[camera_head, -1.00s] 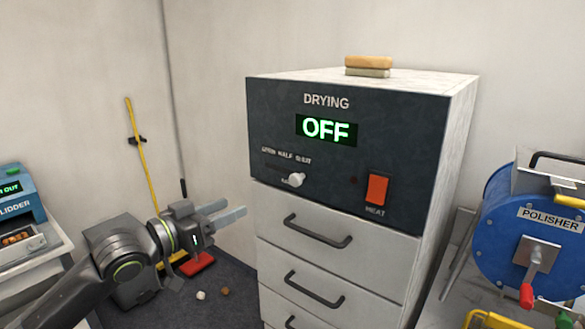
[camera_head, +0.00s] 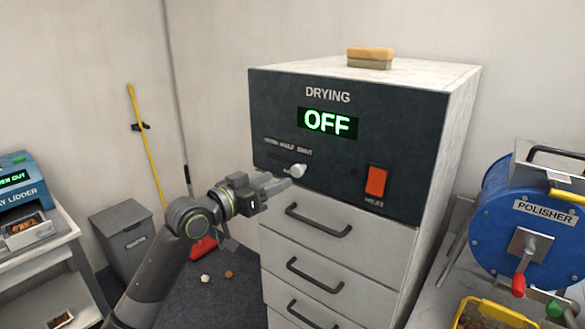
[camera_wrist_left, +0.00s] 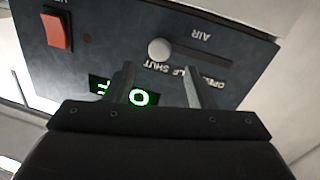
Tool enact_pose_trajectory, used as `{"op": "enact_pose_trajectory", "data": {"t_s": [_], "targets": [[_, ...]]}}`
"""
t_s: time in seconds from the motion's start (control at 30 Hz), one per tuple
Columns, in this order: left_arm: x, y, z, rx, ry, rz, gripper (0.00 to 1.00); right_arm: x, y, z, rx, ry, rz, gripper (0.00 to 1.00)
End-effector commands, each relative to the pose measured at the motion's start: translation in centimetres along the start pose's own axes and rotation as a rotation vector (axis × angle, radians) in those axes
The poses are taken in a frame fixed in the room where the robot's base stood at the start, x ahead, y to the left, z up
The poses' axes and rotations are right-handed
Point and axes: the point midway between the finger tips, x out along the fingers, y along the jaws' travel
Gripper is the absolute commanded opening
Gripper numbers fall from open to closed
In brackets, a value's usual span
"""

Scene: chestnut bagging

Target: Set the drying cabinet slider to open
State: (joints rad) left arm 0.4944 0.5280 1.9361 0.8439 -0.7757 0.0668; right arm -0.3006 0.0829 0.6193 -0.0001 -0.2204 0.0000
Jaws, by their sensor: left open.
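The drying cabinet (camera_head: 430,140) has a dark front panel (camera_head: 420,130) with a green OFF display. Its pale round slider knob (camera_head: 298,170) is at the right end of a slot, by the SHUT end of the OPEN HALF SHUT label. The wrist view shows the panel upside down, with the knob (camera_wrist_left: 159,50) at the slot's left end. My left gripper (camera_head: 282,183) is open and empty. Its fingertips are close to the knob, which appears just beyond them and between their lines (camera_wrist_left: 158,72). Contact cannot be told. My right gripper is not in view.
A red heat switch (camera_head: 376,181) sits right of the slider. Drawers with dark handles (camera_head: 318,220) lie below the panel. A brush (camera_head: 369,57) rests on top. A blue polisher (camera_head: 500,220) stands at the right. A grey bin (camera_head: 122,240) stands at the left.

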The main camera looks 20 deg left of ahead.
Motion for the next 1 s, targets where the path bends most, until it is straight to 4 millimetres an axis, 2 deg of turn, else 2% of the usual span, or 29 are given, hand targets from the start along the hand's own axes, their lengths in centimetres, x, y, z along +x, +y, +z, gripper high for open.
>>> {"op": "enact_pose_trajectory", "data": {"t_s": [0.2,0.4,0.57,0.83,1.0], "targets": [[3.9,0.2,-0.3,-0.004,-0.001,0.003,0.50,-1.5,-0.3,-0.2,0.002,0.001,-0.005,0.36],[6.0,0.1,-0.1,-0.001,-0.001,0.001,0.50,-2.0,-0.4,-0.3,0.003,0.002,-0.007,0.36],[6.7,0.1,0.0,0.000,-0.001,0.001,0.50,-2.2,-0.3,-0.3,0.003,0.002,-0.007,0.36],[6.8,0.1,0.0,0.001,-0.001,0.001,0.50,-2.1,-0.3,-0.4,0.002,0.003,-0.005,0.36],[6.8,0.1,0.0,0.001,-0.001,0.001,0.29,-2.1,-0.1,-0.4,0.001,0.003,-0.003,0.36]]}}
